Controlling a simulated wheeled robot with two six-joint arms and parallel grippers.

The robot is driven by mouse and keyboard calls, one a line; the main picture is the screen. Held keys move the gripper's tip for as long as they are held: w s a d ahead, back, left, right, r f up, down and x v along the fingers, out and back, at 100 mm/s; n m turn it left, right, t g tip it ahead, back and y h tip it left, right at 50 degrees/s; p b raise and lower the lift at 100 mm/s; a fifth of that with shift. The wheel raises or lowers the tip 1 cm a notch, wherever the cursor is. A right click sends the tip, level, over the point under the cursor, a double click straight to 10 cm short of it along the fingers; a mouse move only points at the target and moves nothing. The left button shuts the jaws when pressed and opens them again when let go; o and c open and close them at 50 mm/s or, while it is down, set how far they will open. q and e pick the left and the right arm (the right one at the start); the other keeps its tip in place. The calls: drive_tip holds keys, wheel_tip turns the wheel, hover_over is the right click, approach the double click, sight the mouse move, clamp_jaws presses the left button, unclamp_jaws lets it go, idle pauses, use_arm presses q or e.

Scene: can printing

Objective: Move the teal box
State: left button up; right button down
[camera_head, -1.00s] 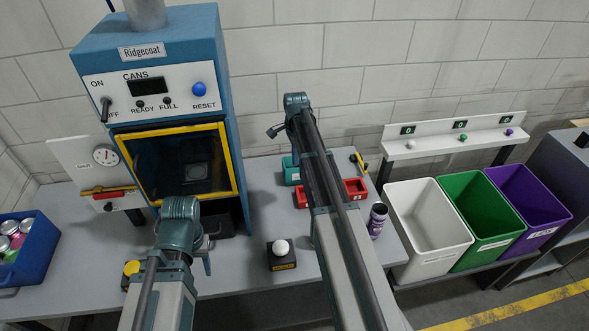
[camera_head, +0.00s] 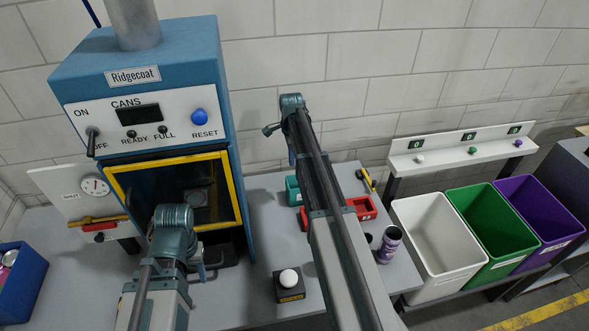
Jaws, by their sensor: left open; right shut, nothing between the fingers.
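The teal box (camera_head: 292,191) sits on the table, just left of my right arm, which hides part of it. It touches or nearly touches a red box (camera_head: 360,207), which the arm partly covers. My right gripper (camera_head: 269,130) is above and behind the teal box, near the wall. It is shut and empty, apart from the box. My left gripper (camera_head: 209,268) is low in front of the blue machine, open, with its fingers largely hidden by my own wrist.
The blue machine (camera_head: 139,79) stands on the left. A white button on a dark base (camera_head: 289,284) is between my arms. A purple can (camera_head: 390,245) and a yellow-handled tool (camera_head: 366,180) are right of my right arm. White (camera_head: 437,233), green and purple bins stand further right.

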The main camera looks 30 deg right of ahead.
sight(210, 310)
use_arm(q)
wheel_tip(210, 310, down, 20)
drive_tip(key=b, duration=1.9)
drive_tip(key=shift+r, duration=0.2)
use_arm(e)
wheel_tip(210, 310, down, 20)
drive_tip(key=shift+r, duration=0.2)
use_arm(q)
drive_tip(key=shift+r, duration=0.15)
use_arm(e)
drive_tip(key=d, duration=0.3)
drive_tip(key=shift+s+d+r, duration=0.15)
drive_tip(key=shift+s, duration=0.25)
drive_tip(key=shift+s+d, duration=0.1)
drive_tip(key=shift+d, duration=0.2)
drive_tip(key=s+d, duration=0.1)
drive_tip(key=d, duration=0.5)
drive_tip(key=s+d, duration=0.2)
drive_tip(key=d, duration=0.4)
drive_tip(key=s+d, duration=0.1)
drive_tip(key=d, duration=0.6)
drive_tip(key=shift+s, duration=0.25)
drive_tip(key=shift+a, duration=0.2)
